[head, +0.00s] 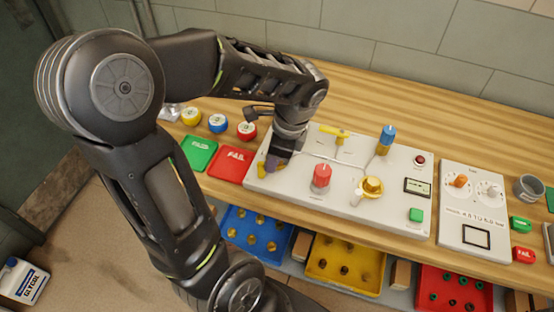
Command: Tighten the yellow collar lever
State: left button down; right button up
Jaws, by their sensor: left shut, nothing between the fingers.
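My left gripper (273,165) points down at the left end of the white valve panel (290,195). It is shut and holds nothing. A yellow piece (261,169) shows right beside its fingertips, partly hidden by them; I cannot tell whether they touch. A yellow lever handle (335,131) lies across a fitting at the panel's back edge. A brass-yellow round collar (371,187) with a pale stub at its left sits near the panel's front. I cannot tell from this view which of these is the collar lever. My right gripper is not in view.
The panel also bears a red knob (321,177) and a blue-topped valve (385,140). A second panel (474,207) stands to the right. Red (229,165) and green (199,152) cards lie at left. Blue (256,234), yellow (345,266) and red (453,291) trays sit below the bench edge.

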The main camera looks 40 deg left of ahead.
pick_arm(q)
jog(key=shift+s+a, duration=0.2)
jog(key=shift+a, duration=0.35)
dwell(0.4)
jog(key=shift+w+d, duration=0.15)
jog(key=shift+d, duration=0.3)
jog(key=d, duration=0.1)
jog(key=w+d, duration=0.1)
jog(key=d+r, duration=0.1)
jog(key=shift+w+d+r, duration=0.1)
jog(key=shift+w+d, duration=0.1)
jog(key=shift+d, duration=0.1)
jog(key=s+v, duration=0.1)
jog(key=v, duration=0.7)
jog(key=shift+w+r, duration=0.2)
jog(key=shift+r, duration=0.2)
jog(key=shift+s, duration=0.1)
